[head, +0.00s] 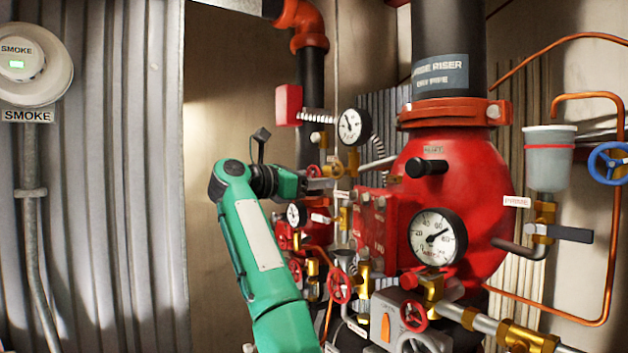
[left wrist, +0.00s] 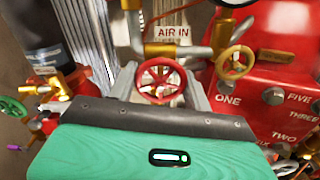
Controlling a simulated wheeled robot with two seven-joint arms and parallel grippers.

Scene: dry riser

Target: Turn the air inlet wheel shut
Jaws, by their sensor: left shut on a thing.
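The air inlet wheel (left wrist: 161,81) is a small red spoked handwheel below a white "AIR IN" label (left wrist: 172,32) and a brass valve body in the left wrist view. My left gripper (left wrist: 160,84) has one grey finger on each side of the wheel and is shut on it. In the head view my left gripper (head: 322,184) reaches from the left to the pipework beside the red riser body. The wheel is small there and partly hidden by the gripper. My right gripper is not in view.
The large red riser body (head: 470,190) stands to the right, with a pressure gauge (head: 438,237) on its front. A yellow wheel (left wrist: 235,62) sits close right of the gripper. More red wheels (head: 340,284) and brass valves crowd below. Corrugated wall (head: 130,150) lies left.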

